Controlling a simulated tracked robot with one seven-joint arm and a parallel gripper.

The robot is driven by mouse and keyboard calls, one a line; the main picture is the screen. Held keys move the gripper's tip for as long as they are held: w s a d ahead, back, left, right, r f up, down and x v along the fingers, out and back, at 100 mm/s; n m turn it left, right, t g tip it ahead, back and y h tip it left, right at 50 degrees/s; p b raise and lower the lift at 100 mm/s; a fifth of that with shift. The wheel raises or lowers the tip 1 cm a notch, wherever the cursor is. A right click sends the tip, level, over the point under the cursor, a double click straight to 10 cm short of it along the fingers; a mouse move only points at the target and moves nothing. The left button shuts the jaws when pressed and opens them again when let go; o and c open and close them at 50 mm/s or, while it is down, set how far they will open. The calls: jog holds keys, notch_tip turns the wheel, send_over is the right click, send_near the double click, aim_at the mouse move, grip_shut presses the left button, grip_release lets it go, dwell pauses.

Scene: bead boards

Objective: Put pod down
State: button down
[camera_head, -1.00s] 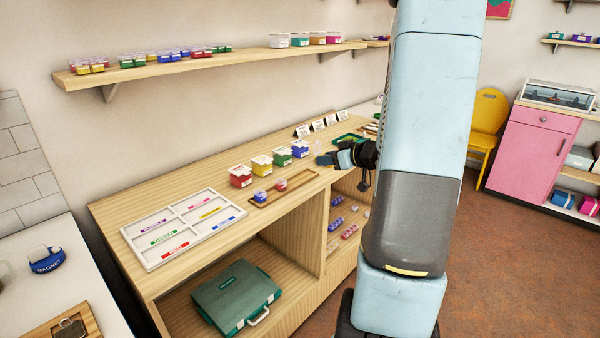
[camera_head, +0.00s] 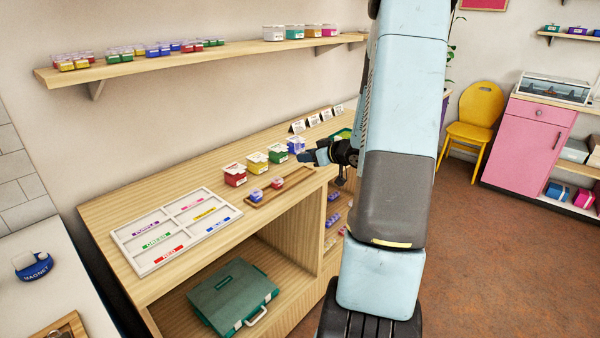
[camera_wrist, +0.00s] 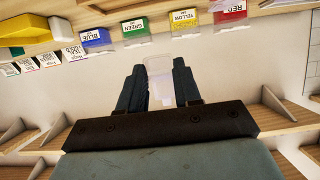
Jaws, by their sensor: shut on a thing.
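My gripper (camera_wrist: 159,88) is shut on a small translucent, pale pod (camera_wrist: 159,78), seen between its two dark fingers in the wrist view. In the head view my gripper (camera_head: 308,157) hangs near the right of the counter, just right of the blue bin (camera_head: 296,146); the pod's colour and contents cannot be told. A wooden tray (camera_head: 290,190) left of and below the gripper holds a blue pod (camera_head: 256,195) and a red pod (camera_head: 277,183). The white sorting board (camera_head: 216,221) with coloured labels lies further left, its compartments holding no pods.
Red (camera_head: 235,175), yellow (camera_head: 257,162) and green (camera_head: 278,153) bins stand in a row behind the wooden tray. Small cards (camera_head: 312,121) stand at the back. A wall shelf (camera_head: 180,58) with pods hangs above. A teal case (camera_head: 233,298) lies below the counter.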

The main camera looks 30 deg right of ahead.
send_over(301, 178)
jog(key=w, duration=0.1)
jog(key=f, duration=0.4)
jog(key=shift+d, duration=0.2)
jog(key=shift+f, duration=1.75)
jog(key=c, duration=0.8)
grip_release()
jog(key=shift+w, duration=0.1)
jog(key=shift+r, duration=0.1)
